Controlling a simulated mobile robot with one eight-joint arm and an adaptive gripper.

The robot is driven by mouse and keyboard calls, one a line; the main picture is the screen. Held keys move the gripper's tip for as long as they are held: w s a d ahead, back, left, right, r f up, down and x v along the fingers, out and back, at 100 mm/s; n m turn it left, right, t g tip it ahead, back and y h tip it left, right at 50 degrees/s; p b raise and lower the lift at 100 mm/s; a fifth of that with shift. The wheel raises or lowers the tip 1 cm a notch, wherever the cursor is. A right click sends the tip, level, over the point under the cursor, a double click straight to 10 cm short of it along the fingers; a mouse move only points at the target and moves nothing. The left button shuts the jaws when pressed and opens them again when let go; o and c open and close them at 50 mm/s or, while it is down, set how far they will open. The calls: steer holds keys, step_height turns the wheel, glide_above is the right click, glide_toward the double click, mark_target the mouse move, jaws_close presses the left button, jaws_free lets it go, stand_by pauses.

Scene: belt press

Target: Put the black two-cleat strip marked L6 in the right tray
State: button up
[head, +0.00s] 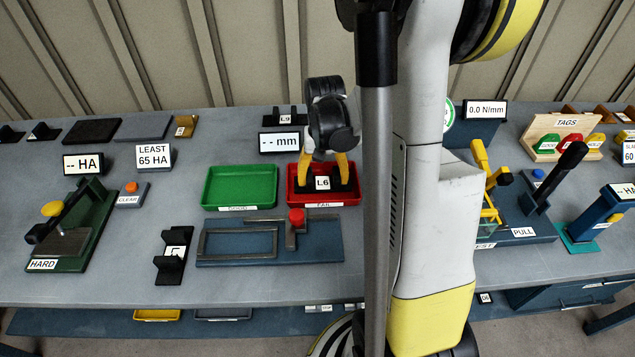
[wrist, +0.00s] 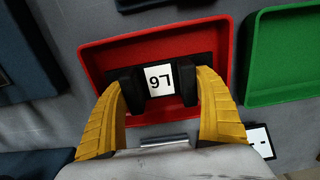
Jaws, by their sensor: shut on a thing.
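The black two-cleat strip marked L6 (head: 322,183) is at the red tray (head: 296,200) labelled FAIL, which is the right one of two trays. In the wrist view the strip (wrist: 158,79) lies within the outline of the red tray (wrist: 150,42), its white L6 label facing the camera between the two cleats. My gripper (head: 326,166) is shut on the strip, with its yellow fingers (wrist: 160,95) outside the two cleats. I cannot tell whether the strip touches the tray floor.
The green tray (head: 240,185) stands empty just left of the red one. A blue fixture (head: 268,254) with a red knob (head: 297,215) lies in front of the trays. Another black cleated strip (head: 173,256) stands left of it. The "-- mm" display (head: 279,142) is behind.

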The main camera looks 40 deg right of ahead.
mark_target(322, 183)
steer(key=shift+w+f, duration=0.1)
steer(key=shift+f, duration=0.35)
steer(key=shift+r, duration=0.2)
steer(key=shift+f, duration=0.15)
steer(key=o, duration=1.4)
step_height(322, 183, up, 12)
steer(key=p, duration=0.9)
steer(key=s+a+r+n+t, duration=0.2)
steer(key=s+a+r, duration=0.1)
steer(key=a, duration=0.4)
steer(key=s+a+r+n+t, duration=0.2)
steer(key=s+a+r, duration=0.1)
steer(key=a+r, duration=0.3)
steer(key=s+a+r+n+t, duration=0.3)
steer(key=a+r, duration=0.1)
steer(key=a, duration=0.3)
steer(key=shift+s+a+r, duration=0.1)
steer(key=shift+a+r, duration=0.15)
steer(key=shift+a, duration=0.15)
